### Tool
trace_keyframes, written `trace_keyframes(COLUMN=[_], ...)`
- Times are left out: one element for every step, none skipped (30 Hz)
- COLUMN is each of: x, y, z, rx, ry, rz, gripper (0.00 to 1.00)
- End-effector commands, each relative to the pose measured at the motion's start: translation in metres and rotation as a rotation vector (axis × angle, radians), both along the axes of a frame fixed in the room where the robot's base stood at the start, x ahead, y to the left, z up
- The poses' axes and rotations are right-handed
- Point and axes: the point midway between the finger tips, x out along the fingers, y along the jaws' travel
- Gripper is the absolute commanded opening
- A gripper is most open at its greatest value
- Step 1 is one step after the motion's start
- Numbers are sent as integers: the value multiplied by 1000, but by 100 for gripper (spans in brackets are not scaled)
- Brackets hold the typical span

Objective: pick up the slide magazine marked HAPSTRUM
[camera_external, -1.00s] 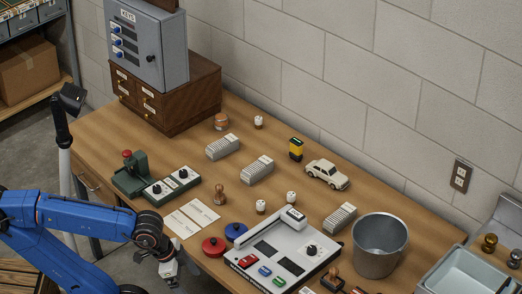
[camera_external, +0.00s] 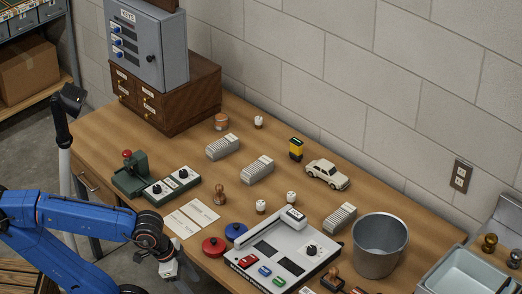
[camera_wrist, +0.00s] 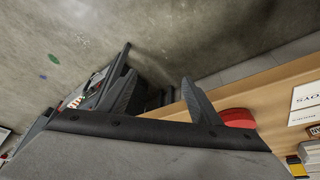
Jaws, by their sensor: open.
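Three grey ribbed slide magazines lie on the wooden desk in the external view: one at the back left (camera_external: 223,147), one in the middle (camera_external: 257,170) and one at the right (camera_external: 340,217) beside the metal bucket. Their markings are too small to read, so I cannot tell which is HAPSTRUM. My gripper (camera_external: 172,270) hangs at the desk's front edge, well away from all three. In the wrist view my gripper (camera_wrist: 158,95) has its two fingers apart with nothing between them.
Near my gripper are paper cards (camera_external: 192,217), a red disc (camera_external: 214,247), a blue disc (camera_external: 236,231) and a grey control panel (camera_external: 275,262). A wooden stamp (camera_external: 219,195), green switch box (camera_external: 172,186), toy car (camera_external: 327,174) and bucket (camera_external: 379,245) stand around the magazines.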

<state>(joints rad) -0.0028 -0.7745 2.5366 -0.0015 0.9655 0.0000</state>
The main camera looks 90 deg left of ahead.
Motion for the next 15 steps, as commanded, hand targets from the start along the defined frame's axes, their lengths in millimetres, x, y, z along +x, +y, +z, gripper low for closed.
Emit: trace_keyframes(x=[0, 0, 0, 0, 0, 1, 2, 4, 8, 12, 16, 23, 30, 36, 46], y=[0, 0, 0, 0, 0, 0, 0, 1, 2, 2, 3, 5, 6, 8, 10], z=[0, 0, 0, 0, 0, 1, 2, 5, 9, 13, 19, 27, 34, 41, 52], rx=[0, 0, 0, 0, 0, 0, 0, -1, -3, -4, -5, -8, -10, -12, -16], ry=[0, 0, 0, 0, 0, 1, 2, 3, 7, 11, 15, 21, 26, 33, 41], rz=[0, 0, 0, 0, 0, 1, 3, 7, 13, 19, 27, 38, 47, 58, 75], gripper=[58, 58, 58, 58, 58, 58, 58, 58, 58, 58, 58, 58, 58, 58, 58])
